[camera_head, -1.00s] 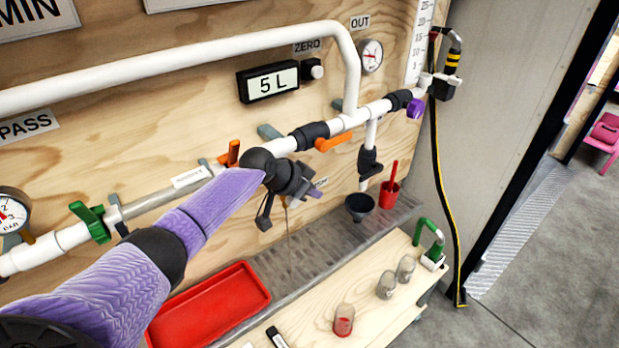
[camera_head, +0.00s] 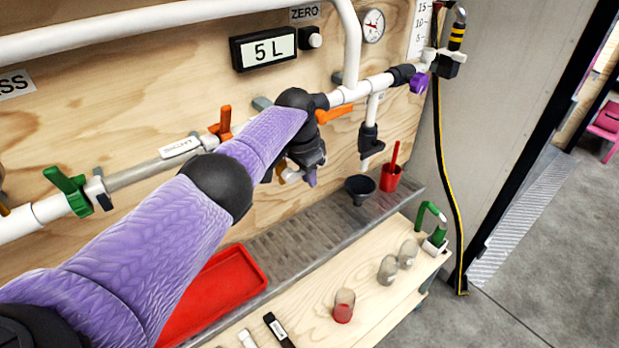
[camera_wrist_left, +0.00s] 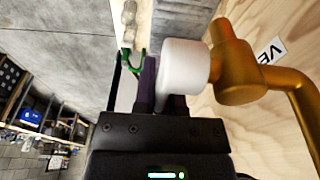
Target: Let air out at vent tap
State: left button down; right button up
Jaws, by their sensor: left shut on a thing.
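In the left wrist view the brass vent tap (camera_wrist_left: 240,68) stands off the plywood wall beside a label (camera_wrist_left: 269,52) of which "VE" shows. A thick white round piece (camera_wrist_left: 184,70) sits on its end. My left gripper (camera_wrist_left: 163,88) has its purple fingers at this white piece and is shut on it. The white piece partly hides one finger. In the head view my left gripper (camera_head: 311,176) is below the white pipe, and its own arm hides most of the tap. A bit of brass (camera_head: 291,176) shows beside the fingers. My right gripper is not in view.
An orange lever (camera_head: 335,115) and a black funnel (camera_head: 360,187) are right of the gripper. A red cup (camera_head: 391,177) stands on the metal ledge. Below are a red tray (camera_head: 225,290) and a wooden bench (camera_head: 310,318) with several jars. The display (camera_head: 264,50) reads 5 L.

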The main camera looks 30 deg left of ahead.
pick_arm(q)
jog(key=shift+f, duration=0.1)
dwell(0.3)
jog(key=c, duration=0.7)
grip_release()
jog(key=r+p, duration=0.1)
jog(key=r, duration=0.2)
jog(key=s+r+p, duration=0.1)
jog(key=r+p, duration=0.1)
jog(key=r, duration=0.1)
jog(key=r+p, duration=0.1)
jog(key=r, duration=0.2)
jog(key=shift+s+a+r+p, duration=0.15)
jog(key=shift+a+p, duration=0.15)
jog(key=shift+r, duration=0.3)
jog(key=shift+s, duration=0.1)
